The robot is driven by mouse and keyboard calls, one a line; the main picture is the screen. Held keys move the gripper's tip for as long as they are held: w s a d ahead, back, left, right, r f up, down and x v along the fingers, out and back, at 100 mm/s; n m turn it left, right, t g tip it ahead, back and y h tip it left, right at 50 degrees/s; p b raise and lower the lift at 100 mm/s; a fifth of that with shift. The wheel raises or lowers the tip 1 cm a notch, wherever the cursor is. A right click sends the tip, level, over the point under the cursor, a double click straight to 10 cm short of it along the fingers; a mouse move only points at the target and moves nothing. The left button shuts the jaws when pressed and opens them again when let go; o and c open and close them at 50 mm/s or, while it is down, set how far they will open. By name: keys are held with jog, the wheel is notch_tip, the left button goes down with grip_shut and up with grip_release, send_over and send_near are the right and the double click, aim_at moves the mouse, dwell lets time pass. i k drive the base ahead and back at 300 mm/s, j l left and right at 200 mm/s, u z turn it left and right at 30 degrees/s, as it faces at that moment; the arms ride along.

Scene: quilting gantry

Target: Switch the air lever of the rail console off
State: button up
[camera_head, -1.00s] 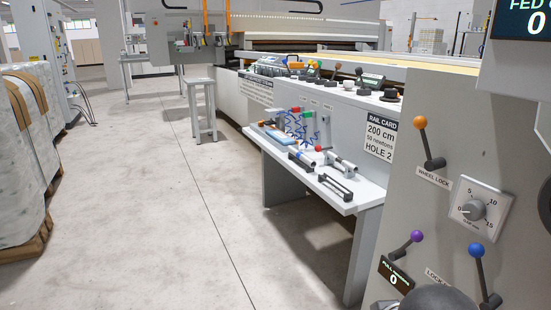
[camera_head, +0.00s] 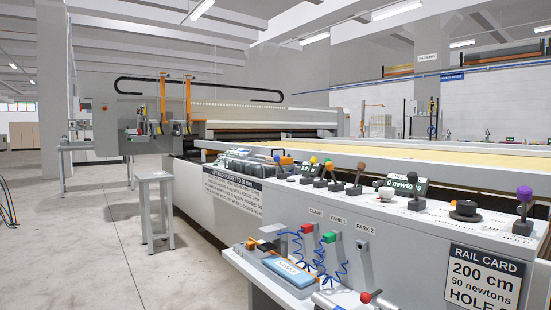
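The rail console (camera_head: 392,232) runs along the right side, its top carrying a row of levers and knobs. A purple-knobbed lever (camera_head: 523,205) stands upright at the near right end, by a label that seems to read HOLD. A flat black knob (camera_head: 465,209) is left of it. The other lever labels are too small to read, so I cannot tell which is the air lever. My gripper is not in view.
Below the console top are sockets marked CLAMP, PARK 1 and PARK 2 with blue coiled hoses (camera_head: 318,255). A low shelf holds a blue block (camera_head: 291,272). A grey stool (camera_head: 154,207) stands at left. The floor (camera_head: 95,250) at left is clear.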

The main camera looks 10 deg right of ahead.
aim_at(277, 158)
jog(key=i+j, duration=0.5)
jog(key=i+j+z, duration=0.1)
jog(key=i+j, duration=0.4)
jog(key=i+j+z, duration=0.1)
jog(key=i+j, duration=0.4)
jog(key=j, duration=0.15)
jog(key=i+j, duration=0.45)
jog(key=j, duration=0.2)
